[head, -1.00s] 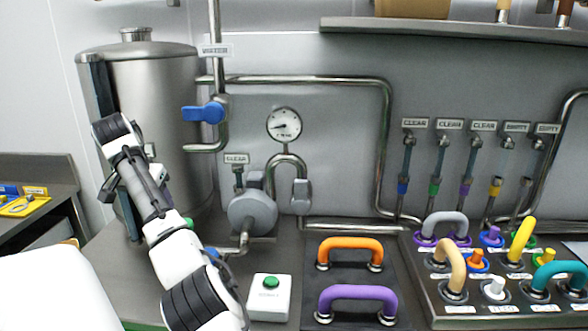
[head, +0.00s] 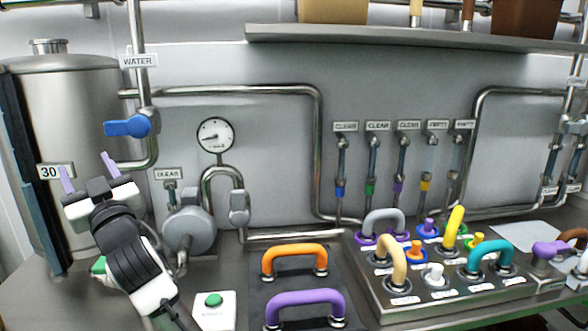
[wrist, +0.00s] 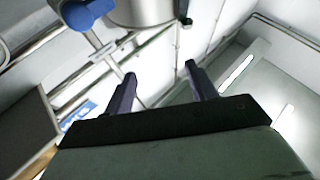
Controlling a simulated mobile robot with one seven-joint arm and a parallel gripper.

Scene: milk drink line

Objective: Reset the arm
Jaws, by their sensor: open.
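My gripper (head: 88,174) is open and empty. In the head view it is raised at the left, in front of the steel tank (head: 85,110), with its two purple-tipped fingers pointing up and spread apart. In the wrist view the two fingers (wrist: 159,88) stand apart with nothing between them, and the camera looks up toward the ceiling. My arm reaches up from the bottom left of the head view.
A blue valve handle (head: 128,126) sits on the water pipe right of my gripper. A gauge (head: 215,135) and pump (head: 190,232) stand farther right. Orange (head: 294,257) and purple (head: 304,304) handles, a green button (head: 213,299) and a panel of hoses are on the counter.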

